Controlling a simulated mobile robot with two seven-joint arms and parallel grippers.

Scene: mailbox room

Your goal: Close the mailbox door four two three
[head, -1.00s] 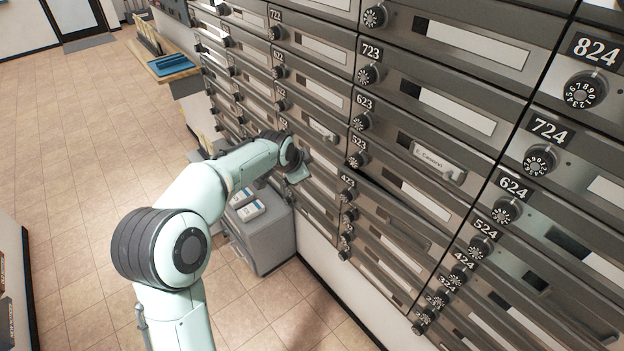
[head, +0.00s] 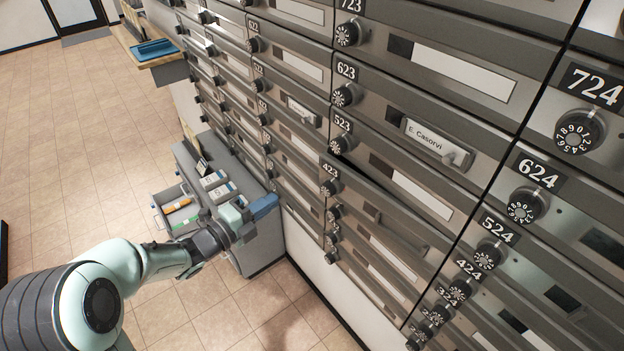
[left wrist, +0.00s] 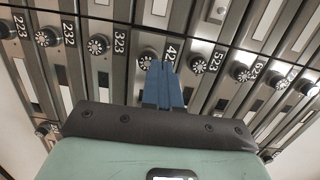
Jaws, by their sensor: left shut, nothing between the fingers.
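The mailbox door 423 (head: 398,226) is in the head view, right of its black number plate and dial, with a small handle on its face. A dark gap runs along its upper edge, so it looks slightly ajar. My left gripper (head: 264,206) is left of door 423, apart from it, with its blue fingers shut and empty. In the left wrist view the shut blue fingers (left wrist: 164,85) point toward the mailbox wall and partly cover the 423 plate (left wrist: 170,51). My right gripper is not in view.
Door 523 (head: 440,207) is just above, and door 623 (head: 425,135) carries a name label. A grey cabinet (head: 262,240) with an open drawer (head: 178,212) stands behind my left gripper. A wooden counter (head: 160,60) is at the far left. Tiled floor lies open at left.

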